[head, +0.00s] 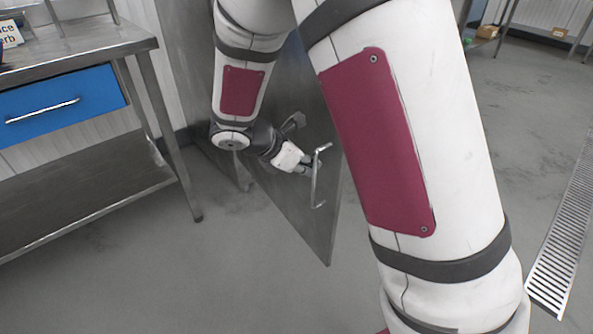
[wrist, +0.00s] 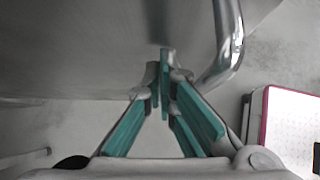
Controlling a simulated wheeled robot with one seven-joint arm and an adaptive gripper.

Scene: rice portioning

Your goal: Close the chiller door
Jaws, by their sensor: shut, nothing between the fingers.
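The chiller door (head: 303,208) is a flat grey steel panel standing open, jutting out from the chiller (head: 187,60) towards the near right. Its bar handle (head: 316,185) is near the door's free edge and also shows in the wrist view (wrist: 231,42). My gripper (head: 307,168) is shut and empty, close to the door face beside the handle. In the wrist view its teal fingers (wrist: 165,62) are together, left of the handle bar and not around it. I cannot tell whether the fingertips touch the door. My arm hides much of the chiller and the door's upper part.
A steel table (head: 85,48) with a blue drawer (head: 62,105) and a lower shelf (head: 80,205) stands at the left. The floor in front of the door is clear. A floor drain grate (head: 562,245) lies at the right. Shelving with small boxes stands at the back right.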

